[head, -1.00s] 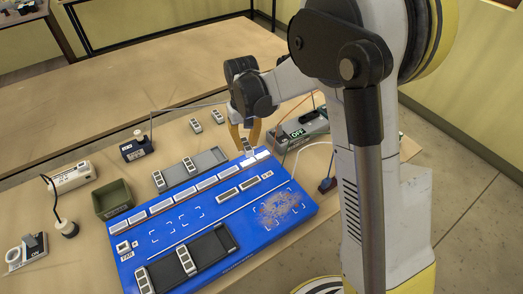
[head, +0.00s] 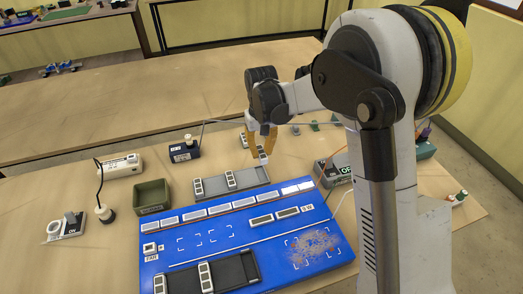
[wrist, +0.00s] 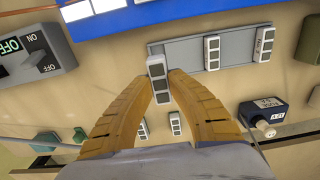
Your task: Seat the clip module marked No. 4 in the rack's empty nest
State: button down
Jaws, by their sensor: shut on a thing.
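My gripper (head: 262,138) is shut on a small light clip module with dark windows (head: 263,156), held upright at its fingertips. In the wrist view the same module (wrist: 158,76) sits between the yellow fingers, over the left end of a grey rack (wrist: 184,50). That rack (head: 214,187) lies behind the blue panel in the head view and carries two modules (head: 197,187) (head: 231,180). A dark rack (head: 233,275) on the panel's front edge also carries two modules (head: 160,284) (head: 205,277).
The blue panel (head: 200,257) fills the near table. A green bin (head: 152,197), a dark knob box (head: 184,151) and an ON/OFF switch box (head: 336,172) stand around it. Loose modules (wrist: 175,123) lie behind the grey rack. Thin cables cross nearby.

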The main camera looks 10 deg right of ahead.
jog(key=b, duration=0.5)
send_over(261, 176)
jog(key=shift+f, duration=3.7)
jog(key=shift+w+f+b, duration=0.1)
jog(key=shift+f+b, duration=0.7)
jog(key=shift+f, duration=0.2)
jog(key=c, duration=1.3)
grip_release()
jog(key=shift+r, duration=0.1)
jog(key=shift+r+p, duration=2.7)
jog(key=shift+r, duration=1.25)
jog(key=shift+d, duration=0.1)
